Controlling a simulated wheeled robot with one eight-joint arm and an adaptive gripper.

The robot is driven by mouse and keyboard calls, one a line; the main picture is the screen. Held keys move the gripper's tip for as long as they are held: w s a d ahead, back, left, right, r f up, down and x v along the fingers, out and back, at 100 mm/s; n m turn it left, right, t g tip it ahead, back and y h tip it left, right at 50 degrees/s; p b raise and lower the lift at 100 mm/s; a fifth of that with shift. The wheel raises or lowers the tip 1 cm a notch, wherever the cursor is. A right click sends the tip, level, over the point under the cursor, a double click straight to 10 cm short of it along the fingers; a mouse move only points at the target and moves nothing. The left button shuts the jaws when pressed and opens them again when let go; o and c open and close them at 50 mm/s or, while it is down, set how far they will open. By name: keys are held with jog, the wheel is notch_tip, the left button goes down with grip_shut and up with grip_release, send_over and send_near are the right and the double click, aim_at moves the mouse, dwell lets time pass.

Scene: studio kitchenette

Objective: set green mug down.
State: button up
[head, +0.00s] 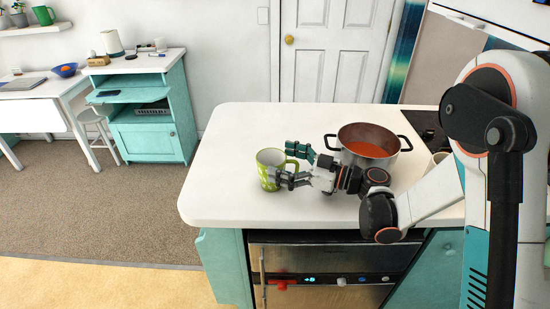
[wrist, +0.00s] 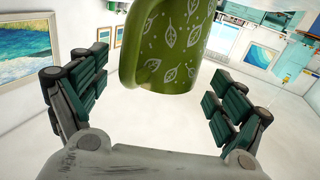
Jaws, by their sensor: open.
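The green mug (head: 268,171) with a pale leaf pattern stands upright on the left part of the white countertop (head: 225,205). In the wrist view the mug (wrist: 165,45) is at the top centre, its upper part cut off by the frame. My gripper (head: 286,164) is just right of the mug, its fingers spread apart. In the wrist view one finger is on each side, with clear gaps between the pads and the mug. The mug's handle is partly hidden by my gripper in the head view.
A steel pot (head: 368,146) with reddish contents stands right of my gripper, close to my wrist. A pale cup (head: 438,160) is partly hidden behind my arm. The countertop is clear left and in front of the mug.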

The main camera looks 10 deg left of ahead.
jog(key=s+d+p, duration=0.1)
jog(key=d, duration=0.8)
jog(key=shift+s+d+p, duration=0.3)
jog(key=shift+d+p, duration=0.05)
